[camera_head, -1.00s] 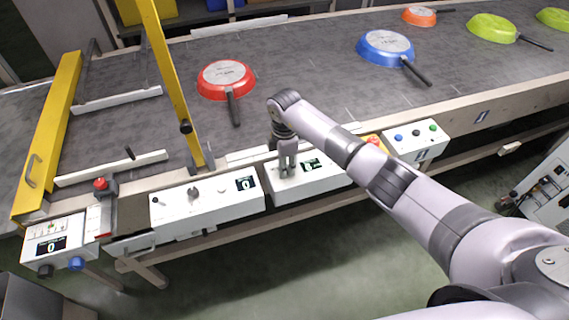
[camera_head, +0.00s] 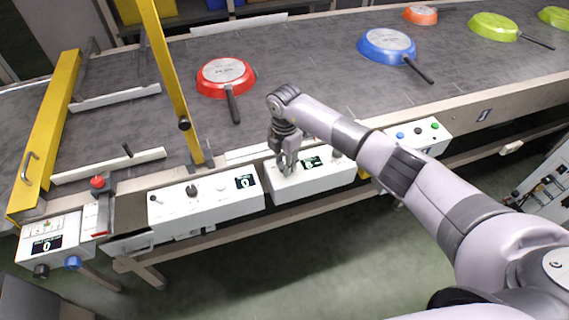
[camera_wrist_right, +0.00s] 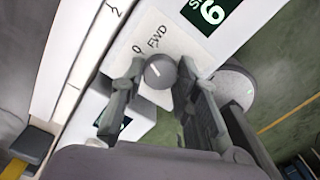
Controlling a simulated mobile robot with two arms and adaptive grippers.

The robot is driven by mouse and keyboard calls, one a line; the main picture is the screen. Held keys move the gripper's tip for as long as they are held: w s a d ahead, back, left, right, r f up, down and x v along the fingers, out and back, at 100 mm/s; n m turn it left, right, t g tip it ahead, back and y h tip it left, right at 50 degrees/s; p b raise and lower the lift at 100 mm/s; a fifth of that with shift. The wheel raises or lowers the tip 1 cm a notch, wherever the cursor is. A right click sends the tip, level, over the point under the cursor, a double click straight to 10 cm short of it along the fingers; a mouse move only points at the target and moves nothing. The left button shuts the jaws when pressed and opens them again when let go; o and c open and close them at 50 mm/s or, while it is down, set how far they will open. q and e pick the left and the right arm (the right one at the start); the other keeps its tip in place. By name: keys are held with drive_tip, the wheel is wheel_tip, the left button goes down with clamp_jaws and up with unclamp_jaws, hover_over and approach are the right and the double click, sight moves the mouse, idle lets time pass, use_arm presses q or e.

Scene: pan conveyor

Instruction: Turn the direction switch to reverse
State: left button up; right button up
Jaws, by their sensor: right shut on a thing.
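The direction switch is a round grey knob (camera_wrist_right: 160,71) with a white mark, on a white control box beside the labels "0" and "FWD". My right gripper (camera_head: 285,170) points down over the left part of that control box (camera_head: 315,184). In the right wrist view my gripper's fingers (camera_wrist_right: 158,85) stand on both sides of the knob, shut on it. In the head view the knob is hidden by the fingers. The green display (camera_head: 311,162) on the same box reads 6 in the wrist view (camera_wrist_right: 207,12). My left gripper is not in view.
Another white control box (camera_head: 205,205) with a dark knob stands to the left. A box with coloured buttons (camera_head: 417,134) is to the right. Behind lies the grey conveyor (camera_head: 300,65) with a red pan (camera_head: 226,75), a blue pan (camera_head: 387,46) and others. A yellow bar (camera_head: 169,80) rises at left.

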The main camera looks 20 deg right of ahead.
drive_tip(key=n+b, duration=0.3)
drive_tip(key=n, duration=0.3)
drive_tip(key=shift+f+n, duration=0.15)
drive_tip(key=shift+n, duration=0.15)
drive_tip(key=n+b, duration=0.2)
drive_tip(key=n, duration=0.1)
drive_tip(key=shift+n+b, duration=0.95)
drive_tip(key=shift+n, duration=0.55)
drive_tip(key=shift+r, duration=0.2)
drive_tip(key=o, duration=1.2)
drive_tip(key=shift+c, duration=0.2)
wheel_tip(320, 180, up, 12)
